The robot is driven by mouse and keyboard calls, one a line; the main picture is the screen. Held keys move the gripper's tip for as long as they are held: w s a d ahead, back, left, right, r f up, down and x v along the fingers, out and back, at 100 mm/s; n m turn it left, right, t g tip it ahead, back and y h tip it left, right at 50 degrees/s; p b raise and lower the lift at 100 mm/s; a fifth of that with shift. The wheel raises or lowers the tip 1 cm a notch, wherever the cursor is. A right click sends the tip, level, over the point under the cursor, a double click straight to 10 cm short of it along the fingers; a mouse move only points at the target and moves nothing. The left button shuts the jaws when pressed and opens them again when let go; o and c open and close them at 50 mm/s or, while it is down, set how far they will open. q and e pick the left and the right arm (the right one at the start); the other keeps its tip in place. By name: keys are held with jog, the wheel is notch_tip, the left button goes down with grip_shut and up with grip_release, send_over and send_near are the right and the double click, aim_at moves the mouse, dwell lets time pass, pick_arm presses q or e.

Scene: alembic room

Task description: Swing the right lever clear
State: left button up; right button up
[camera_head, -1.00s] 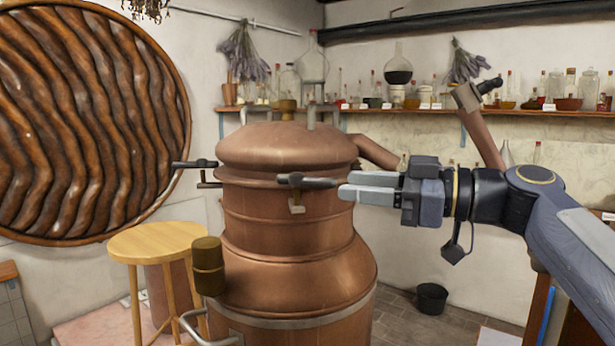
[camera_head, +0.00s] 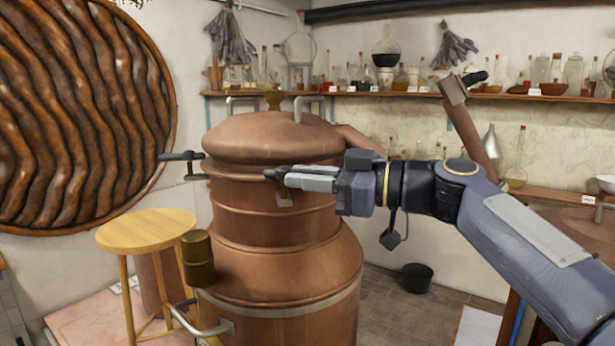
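The copper still (camera_head: 275,215) stands in the middle, its domed lid (camera_head: 270,140) on top. The right lever (camera_head: 276,174) is a dark handle at the lid's rim, with a small metal tab below it. My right gripper (camera_head: 290,181) comes in from the right. Its pale fingers overlap the outer end of the right lever, hiding most of its handle. I cannot tell whether they are shut on it. The left lever (camera_head: 182,156) sticks out leftward from the rim. My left gripper is not in view.
A round wooden stool (camera_head: 146,229) stands at left, with a brass cylinder (camera_head: 197,258) beside the still. A black bucket (camera_head: 417,277) is on the floor at right. A shelf (camera_head: 450,95) of bottles runs along the back wall. A copper pipe (camera_head: 465,125) rises behind my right arm.

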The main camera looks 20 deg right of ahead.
jog(key=shift+w+d+f+n+g+y+b, duration=0.1)
jog(key=shift+n+g+y+b, duration=0.2)
jog(key=shift+g+b, duration=0.15)
jog(key=shift+w+d+f+n+g+y+b, duration=0.1)
jog(key=shift+n+g+y+b, duration=0.2)
jog(key=shift+g+b, duration=0.1)
grip_shut()
jog(key=shift+w+d+r+n+g+y+b, duration=0.1)
jog(key=shift+r+n+g+y+b, duration=0.05)
jog(key=shift+n+g+y, duration=0.35)
jog(key=shift+w+r+n+g+y+b, duration=0.15)
jog(key=shift+n+g+y, duration=0.15)
jog(key=shift+n+g, duration=0.25)
jog(key=shift+s, duration=0.1)
jog(key=o, duration=0.8)
grip_release()
jog(key=shift+c, duration=0.2)
jog(key=shift+f, duration=0.1)
